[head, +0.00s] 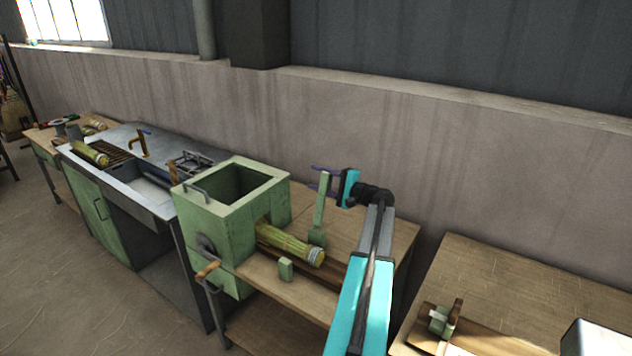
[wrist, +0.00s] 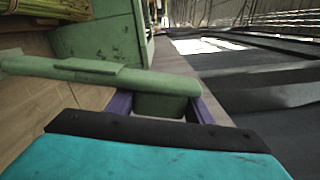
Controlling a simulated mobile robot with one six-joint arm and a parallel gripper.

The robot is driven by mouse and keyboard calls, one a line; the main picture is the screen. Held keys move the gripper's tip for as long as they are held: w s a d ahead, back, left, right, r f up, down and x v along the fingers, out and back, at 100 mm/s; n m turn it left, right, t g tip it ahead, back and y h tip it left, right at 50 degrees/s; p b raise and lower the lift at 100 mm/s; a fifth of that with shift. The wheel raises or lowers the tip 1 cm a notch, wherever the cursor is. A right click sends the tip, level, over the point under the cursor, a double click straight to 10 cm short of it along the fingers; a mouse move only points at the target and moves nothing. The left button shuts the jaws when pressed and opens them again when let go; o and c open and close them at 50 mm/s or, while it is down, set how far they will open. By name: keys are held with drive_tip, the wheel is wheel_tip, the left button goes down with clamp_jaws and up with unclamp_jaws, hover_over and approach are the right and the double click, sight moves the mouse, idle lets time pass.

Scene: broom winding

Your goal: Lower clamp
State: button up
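The clamp is a green upright lever (head: 321,205) on the wooden bench, beside the yellow-green broom bundle (head: 285,243). The bundle lies in the opening of the green box machine (head: 222,239). My gripper (head: 319,180) is at the top of the lever, with its purple fingers spread and pointing left. In the wrist view, the green lever (wrist: 100,74) crosses in front of the fingertips, and its end lies between the two fingers. The lever hides the tips, so contact is unclear. The gripper looks open.
A small green block (head: 286,268) stands in front of the bundle. A metal sink counter (head: 140,185) is to the left. A wooden table (head: 520,290) with a small green clamp piece (head: 440,321) is to the right. A wall runs behind.

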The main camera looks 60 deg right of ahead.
drive_tip(key=c, duration=0.7)
drive_tip(key=shift+a, duration=0.5)
drive_tip(key=shift+d+f+b, duration=0.1)
drive_tip(key=shift+d+b, duration=0.2)
drive_tip(key=shift+d, duration=0.05)
drive_tip(key=shift+a, duration=0.1)
